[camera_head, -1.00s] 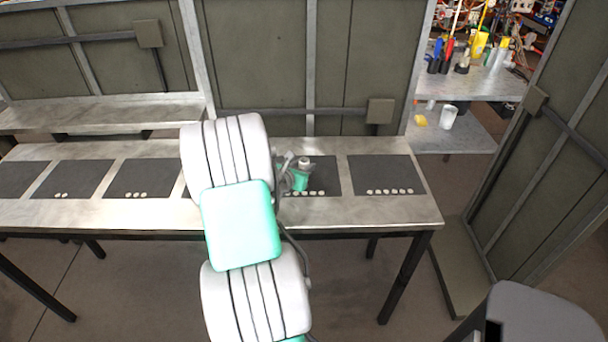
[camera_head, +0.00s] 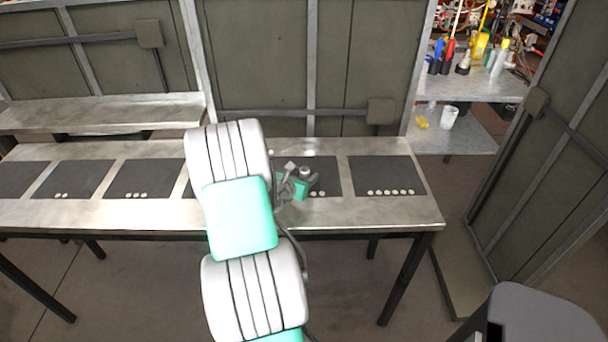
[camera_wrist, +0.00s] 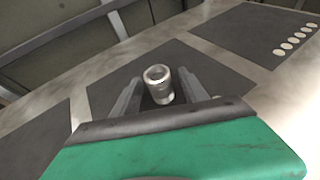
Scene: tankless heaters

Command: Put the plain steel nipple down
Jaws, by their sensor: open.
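The plain steel nipple (camera_wrist: 159,84) is a short silvery hollow cylinder. In the wrist view it stands upright on a dark mat (camera_wrist: 222,72), between the two fingers of my gripper (camera_wrist: 158,92). The fingers are open, with a gap visible on each side of it. In the head view the nipple (camera_head: 305,171) is a small pale shape beside my gripper (camera_head: 301,180), over the mat marked with several white dots. My arm hides part of that mat and its left neighbour.
The metal table (camera_head: 110,212) carries a row of dark mats with differing numbers of white dots. The rightmost mat (camera_head: 386,174) is empty. A wall panel (camera_head: 290,60) stands behind the table. A shelf at the right back holds bottles and a white cup (camera_head: 449,117).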

